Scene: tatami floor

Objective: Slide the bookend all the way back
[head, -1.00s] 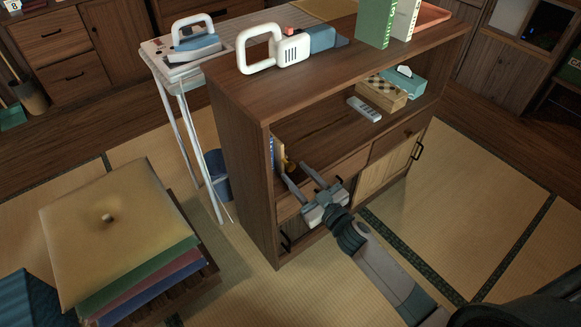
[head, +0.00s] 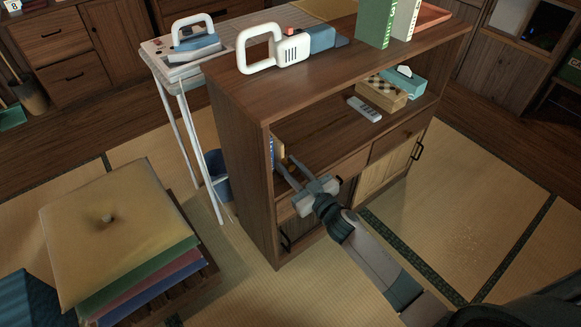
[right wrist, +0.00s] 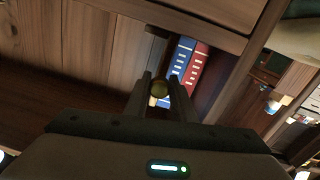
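My right gripper (head: 283,161) reaches into the left end of the shelf compartment in the head view. Its two fingers are apart. In the right wrist view a round brass-coloured knob (right wrist: 159,88), seemingly part of the bookend, shows between the fingertips; I cannot tell whether they touch it. A blue book (right wrist: 182,58) and a red book (right wrist: 197,66) stand just beyond the knob. My left gripper is not in view.
The wooden cabinet (head: 240,175) has a side wall close to my gripper and a top board above it. A remote (head: 364,108), a checkered box (head: 381,95) and a teal tissue box (head: 403,80) sit at the shelf's right. The shelf middle is clear.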

